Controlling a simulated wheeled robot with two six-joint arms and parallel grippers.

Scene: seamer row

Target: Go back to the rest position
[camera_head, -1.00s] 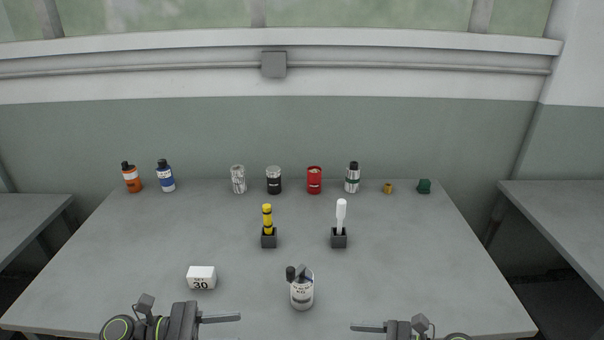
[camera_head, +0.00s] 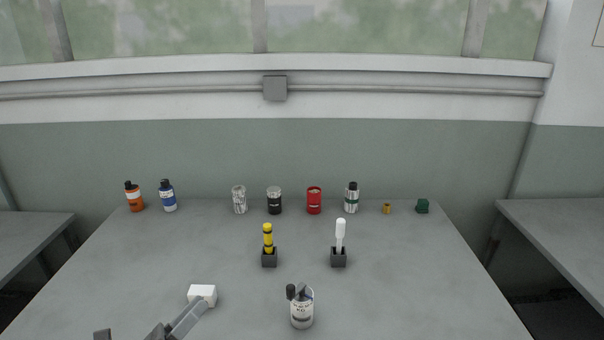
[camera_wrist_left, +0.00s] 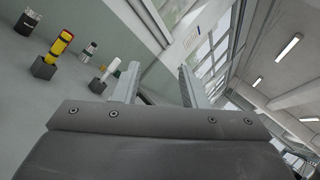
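My left gripper (camera_head: 182,322) shows at the bottom left of the head view, over the front of the table (camera_head: 240,305). In the left wrist view its two fingers (camera_wrist_left: 157,85) stand apart with nothing between them. In the head view one finger covers the lower part of a white block (camera_head: 202,291); I cannot tell whether they touch. My right gripper is out of view.
A white container (camera_head: 302,312) with dark items stands at the front middle. Behind it are a yellow tool (camera_head: 268,236) and a white tool (camera_head: 340,235) in dark holders. Bottles, cans and small parts line the back. The right front of the table is clear.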

